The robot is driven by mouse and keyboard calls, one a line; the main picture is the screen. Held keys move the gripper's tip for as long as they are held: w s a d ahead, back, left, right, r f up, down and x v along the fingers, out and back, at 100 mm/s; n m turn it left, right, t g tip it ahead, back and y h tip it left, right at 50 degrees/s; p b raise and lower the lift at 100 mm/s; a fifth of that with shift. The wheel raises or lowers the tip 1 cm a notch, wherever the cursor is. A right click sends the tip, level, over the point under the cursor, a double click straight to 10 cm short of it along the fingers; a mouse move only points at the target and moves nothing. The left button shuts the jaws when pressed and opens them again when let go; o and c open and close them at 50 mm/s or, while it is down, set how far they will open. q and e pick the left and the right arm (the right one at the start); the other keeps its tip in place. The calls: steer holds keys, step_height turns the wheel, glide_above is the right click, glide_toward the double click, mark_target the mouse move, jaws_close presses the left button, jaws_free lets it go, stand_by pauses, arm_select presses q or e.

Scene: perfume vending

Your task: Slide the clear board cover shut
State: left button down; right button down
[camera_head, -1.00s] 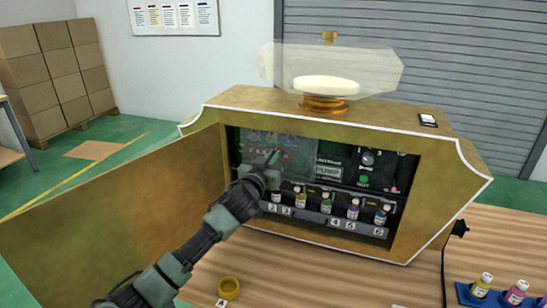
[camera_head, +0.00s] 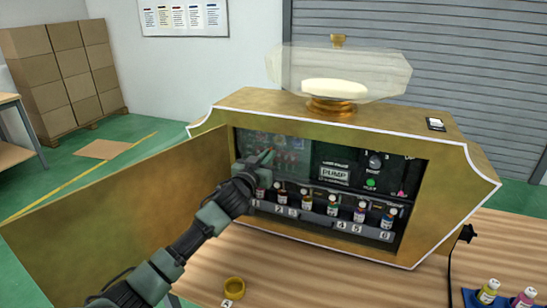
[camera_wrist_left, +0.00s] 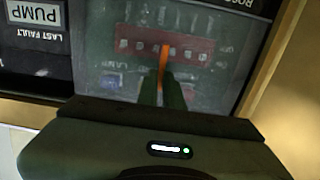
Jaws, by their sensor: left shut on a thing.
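The clear board cover (camera_head: 299,145) is a thin see-through pane inside the open cabinet, at the left of its opening. It lies in front of a dim board with a red strip (camera_wrist_left: 190,50), seen through it in the left wrist view. My left gripper (camera_head: 266,158) reaches into the opening at the cover. In the left wrist view my left gripper (camera_wrist_left: 164,92) is shut on a slim orange tab (camera_wrist_left: 164,58) that stands in front of the pane. Its arm hides the lower left part of the opening. My right gripper is not in view.
The cabinet door (camera_head: 120,195) stands open at left. Right of the cover are a PUMP label (camera_head: 335,174) and a green button (camera_head: 371,183). Several small bottles (camera_head: 333,205) stand in a row below. A yellow ring (camera_head: 234,288) lies on the wooden table (camera_head: 300,270).

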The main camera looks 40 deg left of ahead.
arm_select(q)
steer(key=shift+a, duration=0.15)
steer(key=c, duration=1.7)
jaws_free()
steer(key=shift+c, duration=0.2)
steer(key=shift+o, duration=0.9)
steer(key=shift+s+a, duration=0.1)
steer(key=shift+a, duration=0.1)
steer(key=shift+d, duration=0.1)
steer(key=b+v, duration=0.1)
steer(key=v, duration=0.6)
steer(key=shift+s, duration=0.4)
